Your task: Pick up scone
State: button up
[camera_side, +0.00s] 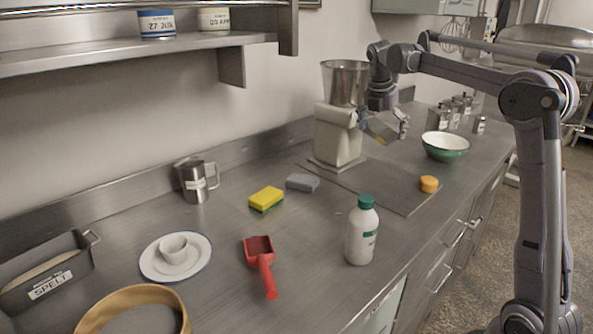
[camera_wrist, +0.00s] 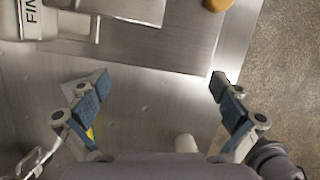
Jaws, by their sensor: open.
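A small round orange-brown piece, which looks like the scone (camera_side: 428,184), sits on the right part of a thin dark board (camera_side: 390,191) on the steel counter. In the wrist view the scone (camera_wrist: 217,4) shows at the top edge, partly cut off by the frame. My gripper (camera_side: 384,130) is above the counter, higher than the scone and left of it in the side view. In the wrist view my gripper (camera_wrist: 162,90) has its two blue-padded fingers spread wide, with bare steel between them.
A steel-hoppered machine (camera_side: 338,135) stands left of my gripper. A green bowl (camera_side: 446,146) is behind the scone. A white bottle (camera_side: 362,235), a grey block (camera_side: 302,182), a yellow sponge (camera_side: 266,197) and a red scoop (camera_side: 260,258) stand or lie nearer. The counter's front edge is close to the scone.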

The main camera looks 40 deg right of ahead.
jog(key=c, duration=0.4)
jog(key=m+t, duration=0.1)
jog(key=m, duration=3.2)
send_near(429, 179)
jog(key=x, duration=0.4)
jog(key=shift+w+f, duration=0.1)
jog(key=shift+f, duration=0.1)
jog(key=shift+x, duration=2.95)
